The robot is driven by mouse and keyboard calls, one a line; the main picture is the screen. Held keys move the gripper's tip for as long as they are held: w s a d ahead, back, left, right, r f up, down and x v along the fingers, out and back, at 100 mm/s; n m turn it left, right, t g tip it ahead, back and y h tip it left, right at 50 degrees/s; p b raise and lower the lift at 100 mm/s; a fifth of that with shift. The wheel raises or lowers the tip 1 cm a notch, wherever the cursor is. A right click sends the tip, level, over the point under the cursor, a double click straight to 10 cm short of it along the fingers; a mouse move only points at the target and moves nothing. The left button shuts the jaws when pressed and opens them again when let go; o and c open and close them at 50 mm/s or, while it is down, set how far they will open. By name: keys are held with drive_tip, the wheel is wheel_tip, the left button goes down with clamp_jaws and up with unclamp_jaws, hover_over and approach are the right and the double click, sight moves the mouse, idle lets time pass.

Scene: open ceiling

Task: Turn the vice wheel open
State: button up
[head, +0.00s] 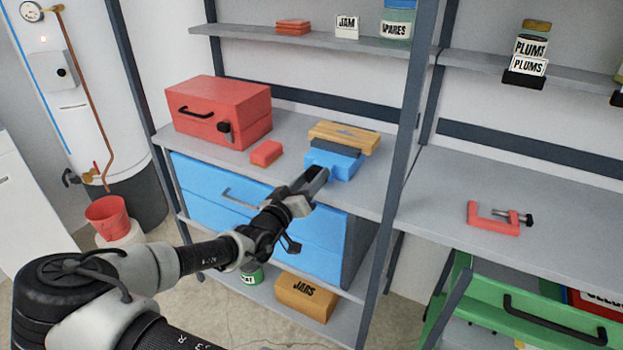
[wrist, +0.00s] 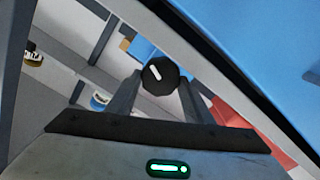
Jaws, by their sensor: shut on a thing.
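The blue vice (head: 345,163) sits near the front edge of the bench, with a dark grey part (head: 335,150) along its top. Its wheel, a dark round knob with a white mark (wrist: 158,74), shows between my fingers in the wrist view. My gripper (head: 318,176) reaches to the near side of the vice and is shut on the wheel, one finger on each side. The gripper hides the wheel in the head view. A wooden block (head: 345,135) lies right behind the vice; I cannot tell whether they touch.
A red toolbox (head: 220,113) and a small red block (head: 267,153) stand left of the vice. Blue drawers (head: 255,215) are below the bench. A grey upright post (head: 400,150) rises close on the right. A red clamp (head: 493,222) lies on the right bench.

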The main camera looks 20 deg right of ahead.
drive_tip(key=shift+n, duration=1)
drive_tip(key=o, duration=1)
drive_tip(key=shift+a+f, duration=0.1)
